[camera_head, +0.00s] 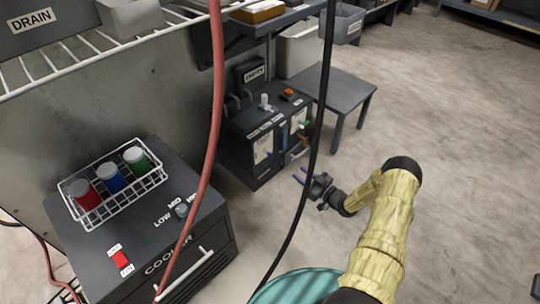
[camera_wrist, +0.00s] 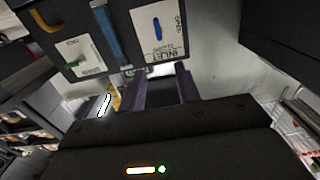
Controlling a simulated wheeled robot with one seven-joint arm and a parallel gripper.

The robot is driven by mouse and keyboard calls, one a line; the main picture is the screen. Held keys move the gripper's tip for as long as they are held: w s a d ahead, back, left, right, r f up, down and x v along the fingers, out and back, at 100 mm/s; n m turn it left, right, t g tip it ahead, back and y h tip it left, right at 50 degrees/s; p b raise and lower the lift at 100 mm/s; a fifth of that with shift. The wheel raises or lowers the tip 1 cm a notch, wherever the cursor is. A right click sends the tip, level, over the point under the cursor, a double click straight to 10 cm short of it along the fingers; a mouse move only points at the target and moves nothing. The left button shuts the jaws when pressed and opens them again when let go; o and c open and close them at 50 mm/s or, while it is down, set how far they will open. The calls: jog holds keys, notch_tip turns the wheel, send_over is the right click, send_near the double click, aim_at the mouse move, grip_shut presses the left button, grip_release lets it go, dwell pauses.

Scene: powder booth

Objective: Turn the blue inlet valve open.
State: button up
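The blue inlet valve handle (camera_wrist: 157,28) shows in the wrist view, on a white plate (camera_wrist: 160,46) marked INLET and OPEN. The handle lies along the plate's long side. The plate is on the front of a dark box (camera_head: 252,165), low on the floor in the head view, where the blue handle is too small to make out surely. My gripper (camera_head: 302,177) is just right of the box's front, apart from it. In the wrist view its two purple fingers (camera_wrist: 163,90) are spread with nothing between them, just below the INLET plate and not around the handle.
A second white plate with a green handle (camera_wrist: 71,68) and a blue pipe (camera_wrist: 107,30) sit beside the INLET plate. A small grey table (camera_head: 340,88) stands behind the box. A black cable (camera_head: 318,135) and red hose (camera_head: 217,110) hang in front.

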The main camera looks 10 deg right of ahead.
aim_at(270, 152)
jog(key=shift+w, duration=0.1)
jog(key=b+x, duration=0.8)
jog(key=x, duration=0.8)
jog(key=shift+w+a+f, duration=0.2)
jog(key=shift+w+a, duration=0.05)
jog(key=shift+w, duration=0.05)
jog(key=shift+w+a+r, duration=0.15)
jog(key=shift+w, duration=0.1)
grip_shut()
